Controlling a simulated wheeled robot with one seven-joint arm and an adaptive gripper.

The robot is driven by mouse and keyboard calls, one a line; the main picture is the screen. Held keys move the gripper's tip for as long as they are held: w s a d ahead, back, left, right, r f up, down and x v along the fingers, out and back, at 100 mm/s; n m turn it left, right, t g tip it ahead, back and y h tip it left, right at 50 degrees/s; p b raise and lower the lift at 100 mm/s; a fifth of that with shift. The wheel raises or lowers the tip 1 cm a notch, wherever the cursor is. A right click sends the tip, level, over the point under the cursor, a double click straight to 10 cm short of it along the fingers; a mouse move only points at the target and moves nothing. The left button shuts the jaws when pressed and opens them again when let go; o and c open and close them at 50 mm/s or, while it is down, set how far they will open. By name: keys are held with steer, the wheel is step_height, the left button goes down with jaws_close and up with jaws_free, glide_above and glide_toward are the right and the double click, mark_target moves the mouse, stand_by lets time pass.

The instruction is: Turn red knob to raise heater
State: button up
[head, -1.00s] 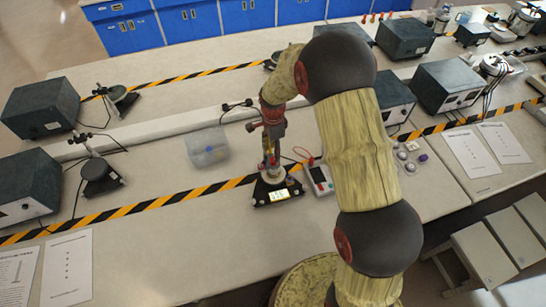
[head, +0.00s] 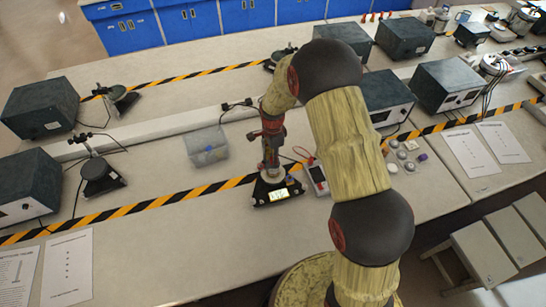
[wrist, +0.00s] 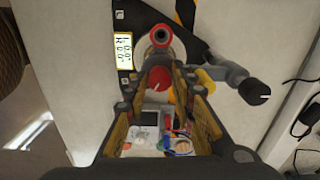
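The red knob (wrist: 160,78), a round disc with a pale mark, shows in the wrist view between the two fingers of my gripper (wrist: 162,88). The fingers stand apart on either side of it; whether they touch it is unclear. Above the knob in that view is a red ring (wrist: 162,34) on the same apparatus. My gripper hides the knob there.
A clear plastic box (head: 207,148) stands left of the apparatus. A handheld meter with a dark screen (head: 318,176) lies to its right. A striped tape line (head: 150,206) crosses the bench. In the wrist view, a dark-tipped rod (wrist: 252,90) sticks out to the right.

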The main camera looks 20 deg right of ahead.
jaws_close()
steer(key=shift+n, duration=0.4)
steer(key=n+b, duration=0.1)
steer(key=n, duration=0.3)
steer(key=shift+n+b, duration=0.3)
steer(key=n+b, duration=0.1)
steer(key=n, duration=0.5)
steer(key=n+b, duration=0.1)
steer(key=n, duration=0.5)
steer(key=shift+n, duration=0.4)
steer(key=n, duration=0.5)
steer(key=shift+d, duration=0.1)
steer(key=shift+n+b, duration=0.3)
steer(key=shift+n, duration=0.1)
steer(key=shift+o, duration=2.4)
jaws_free()
